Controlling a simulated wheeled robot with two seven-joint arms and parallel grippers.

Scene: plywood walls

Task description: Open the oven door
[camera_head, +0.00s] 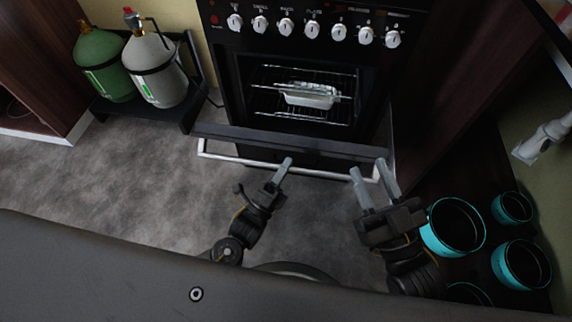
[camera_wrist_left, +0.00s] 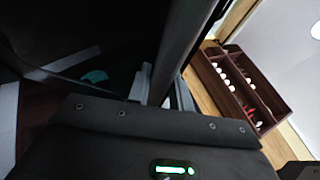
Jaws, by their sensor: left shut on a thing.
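The black oven (camera_head: 320,60) stands straight ahead, and its door (camera_head: 285,140) is tilted outward, partly open. The silver handle bar (camera_head: 235,158) runs along the door's upper edge. My left gripper (camera_head: 286,163) is shut on the handle near its middle. In the left wrist view the bar (camera_wrist_left: 186,45) passes between the fingers of the left gripper (camera_wrist_left: 162,90). My right gripper (camera_head: 371,172) is open and empty, with its fingertips close to the handle's right end; whether they touch it I cannot tell.
Inside the oven are wire racks and a silver tray (camera_head: 312,95). A green gas bottle (camera_head: 105,65) and a grey one (camera_head: 155,72) stand on a low black stand at the left. Several teal-and-black pots (camera_head: 455,250) are at the lower right. The grey floor (camera_head: 140,180) left of the door is clear.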

